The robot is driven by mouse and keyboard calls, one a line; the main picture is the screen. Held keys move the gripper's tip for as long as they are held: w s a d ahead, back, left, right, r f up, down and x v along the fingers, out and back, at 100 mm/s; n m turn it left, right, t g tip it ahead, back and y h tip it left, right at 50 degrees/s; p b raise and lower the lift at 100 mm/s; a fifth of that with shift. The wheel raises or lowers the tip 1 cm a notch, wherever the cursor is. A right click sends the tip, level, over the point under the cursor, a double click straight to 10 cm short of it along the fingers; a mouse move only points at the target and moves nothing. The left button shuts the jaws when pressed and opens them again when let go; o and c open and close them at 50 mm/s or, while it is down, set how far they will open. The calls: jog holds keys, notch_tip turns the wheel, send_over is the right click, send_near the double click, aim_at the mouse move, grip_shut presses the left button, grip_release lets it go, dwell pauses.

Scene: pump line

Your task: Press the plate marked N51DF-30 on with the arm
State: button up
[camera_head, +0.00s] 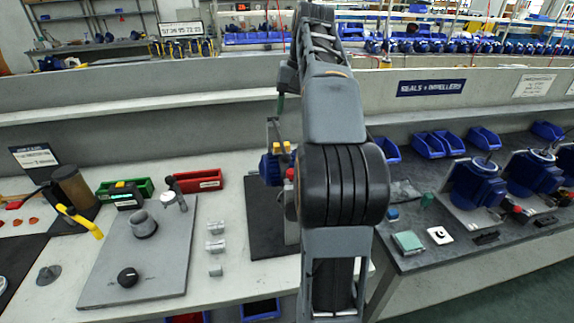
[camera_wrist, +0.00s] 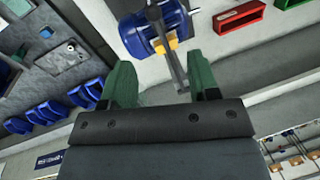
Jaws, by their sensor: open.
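No marking N51DF-30 can be read in either view, and I cannot tell which piece is that plate. A blue motor-like unit (camera_head: 268,168) with yellow pieces (camera_head: 281,148) stands on a dark mat, partly hidden behind my arm. In the wrist view the blue unit (camera_wrist: 136,36) lies beyond the fingertips, with a yellow piece (camera_wrist: 166,44) and a grey bar (camera_wrist: 171,62) reaching toward the space between the fingers. My gripper (camera_wrist: 162,82) has green fingers spread apart. In the head view one green finger (camera_head: 280,104) shows above the unit. Contact with the bar cannot be told.
On the left bench are a grey board (camera_head: 170,262) with a cylinder and black knob, a red bin (camera_head: 198,181) and a green bin (camera_head: 138,187). Blue motors (camera_head: 475,185) and blue bins (camera_head: 428,145) stand on the right bench. A raised ledge (camera_head: 150,103) runs behind.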

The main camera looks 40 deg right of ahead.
aim_at(287, 154)
jog(key=f+b, duration=0.1)
jog(key=f, duration=0.3)
jog(key=w+f+b, duration=0.1)
jog(key=f+b, duration=0.1)
jog(key=f, duration=0.3)
jog(key=f+b, duration=0.2)
jog(key=f, duration=0.2)
jog(key=shift+w+a+f, duration=0.2)
jog(key=shift+a+f, duration=0.05)
jog(key=shift+a, duration=0.15)
grip_shut()
